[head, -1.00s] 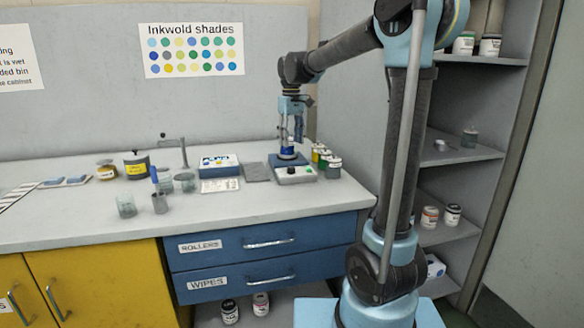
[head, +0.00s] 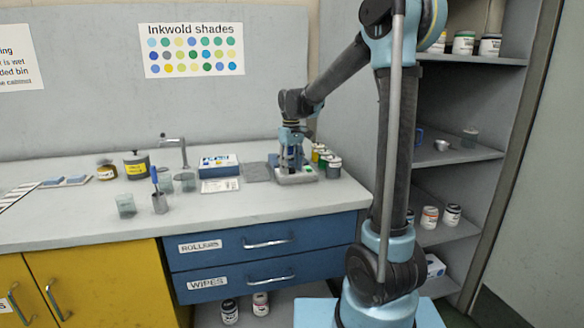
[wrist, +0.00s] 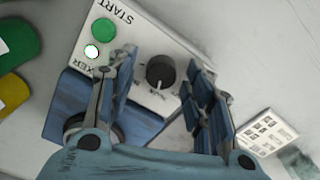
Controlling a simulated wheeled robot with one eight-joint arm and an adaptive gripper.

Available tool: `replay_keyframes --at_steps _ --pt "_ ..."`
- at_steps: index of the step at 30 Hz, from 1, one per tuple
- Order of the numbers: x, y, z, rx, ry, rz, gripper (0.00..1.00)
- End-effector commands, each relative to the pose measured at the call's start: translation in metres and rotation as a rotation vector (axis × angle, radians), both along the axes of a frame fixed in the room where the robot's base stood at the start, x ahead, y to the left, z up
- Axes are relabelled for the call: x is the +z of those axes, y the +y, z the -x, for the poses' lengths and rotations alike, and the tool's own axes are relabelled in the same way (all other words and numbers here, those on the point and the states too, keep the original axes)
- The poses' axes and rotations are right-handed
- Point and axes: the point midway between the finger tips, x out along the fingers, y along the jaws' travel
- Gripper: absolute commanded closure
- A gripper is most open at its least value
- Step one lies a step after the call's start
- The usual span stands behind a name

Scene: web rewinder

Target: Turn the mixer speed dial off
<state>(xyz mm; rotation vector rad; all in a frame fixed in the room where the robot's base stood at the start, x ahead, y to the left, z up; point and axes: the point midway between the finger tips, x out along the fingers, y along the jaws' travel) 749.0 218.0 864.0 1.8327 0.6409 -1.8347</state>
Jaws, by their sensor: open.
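The mixer control box (wrist: 125,32) is white, with a green START button (wrist: 103,30), a small lit lamp (wrist: 92,51) and a black speed dial (wrist: 160,72). In the wrist view the dial lies between the two blue fingers of my gripper (wrist: 158,82). The fingers are open and apart from the dial's sides. The dial's pointer setting is too small to read. In the head view my gripper (head: 291,165) points down over the control box (head: 297,178) and hides the dial.
Ink jars (head: 327,163) stand close to the right of the box. A blue-and-white box (head: 218,163) and a grey pad (head: 257,172) lie to the left. Beakers (head: 126,205) stand further left. The counter front (head: 280,205) is clear.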

Motion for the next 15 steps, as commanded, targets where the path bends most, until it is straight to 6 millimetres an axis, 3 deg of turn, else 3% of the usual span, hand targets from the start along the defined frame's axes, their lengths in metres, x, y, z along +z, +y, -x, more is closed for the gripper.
replay_keyframes --at_steps 3,9,15 --pt "0.0002 0.0 0.0 0.0 0.0 0.0 0.55" --pt "0.0003 0.0 -0.0001 0.0 0.0 0.0 0.97" --pt "0.0003 -0.0024 -0.0008 0.003 -0.001 0.001 0.97"
